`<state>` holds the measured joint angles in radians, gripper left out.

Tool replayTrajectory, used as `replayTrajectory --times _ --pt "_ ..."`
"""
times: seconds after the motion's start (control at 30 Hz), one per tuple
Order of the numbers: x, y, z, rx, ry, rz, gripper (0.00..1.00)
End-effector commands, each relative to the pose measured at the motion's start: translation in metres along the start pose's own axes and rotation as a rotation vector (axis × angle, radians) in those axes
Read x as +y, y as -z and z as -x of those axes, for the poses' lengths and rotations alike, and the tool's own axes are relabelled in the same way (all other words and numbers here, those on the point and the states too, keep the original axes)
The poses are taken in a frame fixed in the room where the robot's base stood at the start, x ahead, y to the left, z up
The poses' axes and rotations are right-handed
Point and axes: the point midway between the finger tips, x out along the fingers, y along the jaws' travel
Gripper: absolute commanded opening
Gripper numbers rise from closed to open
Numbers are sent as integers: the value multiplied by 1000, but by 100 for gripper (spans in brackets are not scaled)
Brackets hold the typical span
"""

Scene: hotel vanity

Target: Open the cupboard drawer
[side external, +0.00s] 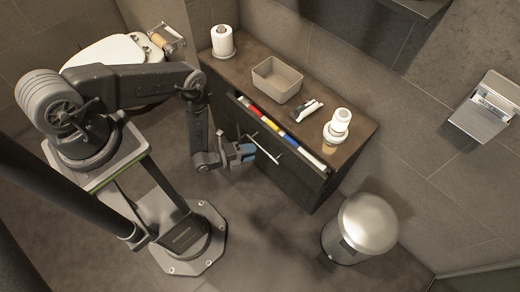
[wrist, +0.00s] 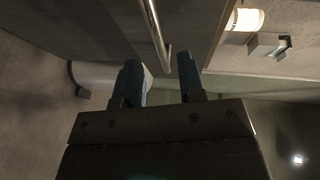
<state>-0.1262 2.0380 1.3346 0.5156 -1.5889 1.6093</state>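The dark wooden cupboard (side external: 296,186) stands against the wall. Its top drawer is partly out, and a row of red, yellow, blue and white items (side external: 271,124) shows in the gap below the top. A silver bar handle (side external: 264,149) is on the cupboard's front, close to my gripper (side external: 243,153). In the wrist view my gripper (wrist: 158,65) is open, its two blue-grey fingers apart. The handle (wrist: 155,28) runs down toward the space between the fingertips. I cannot tell whether a finger touches it.
On the cupboard top stand a toilet roll (side external: 222,40), a beige bin (side external: 277,80), a small tube (side external: 308,109) and a white jar-like item (side external: 339,123). A metal pedal bin (side external: 366,224) stands on the floor at the right.

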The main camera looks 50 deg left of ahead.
Motion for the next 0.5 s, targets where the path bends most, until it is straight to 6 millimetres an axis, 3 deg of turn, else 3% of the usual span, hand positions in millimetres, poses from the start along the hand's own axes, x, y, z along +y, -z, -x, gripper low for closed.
replayTrajectory --times 0.2,0.5 --pt "0 -1 43 -5 -1 4 36" --pt "0 0 66 0 0 0 36"
